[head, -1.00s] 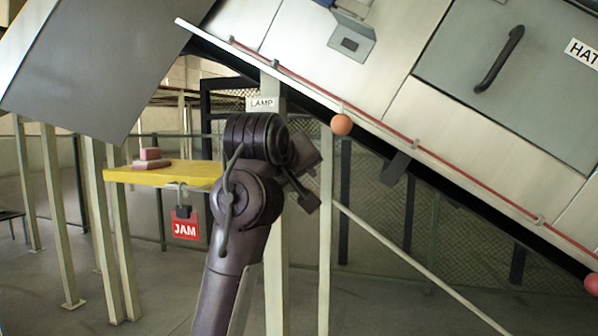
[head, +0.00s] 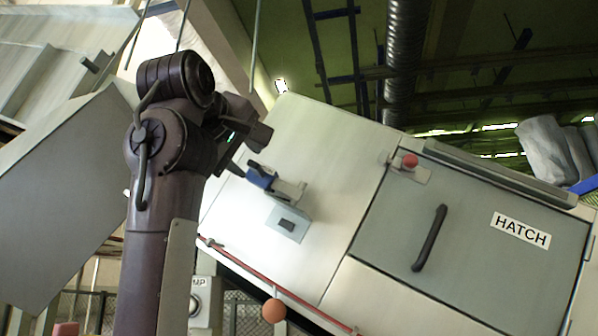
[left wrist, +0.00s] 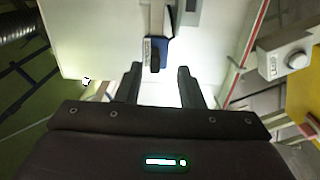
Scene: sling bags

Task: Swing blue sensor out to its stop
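The blue sensor (head: 262,177) is a small blue block on a grey bracket (head: 290,190), on the pale sloping panel left of the hatch. In the left wrist view the blue sensor (left wrist: 158,52) lies just ahead of my fingers, with a dark end towards me. My left gripper (head: 246,153) is beside the sensor in the head view, at its upper left. In the left wrist view the left gripper (left wrist: 158,84) has its fingers spread with nothing between them. The sensor's dark end is centred ahead of the gap; contact cannot be made out. My right gripper is not in view.
A grey plate with a dark square (head: 288,222) sits below the bracket. The hatch (head: 490,270) has a dark handle (head: 430,238) and a red knob (head: 410,160). A red cord (head: 240,268) with an orange ball (head: 273,311) runs along the panel's lower edge.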

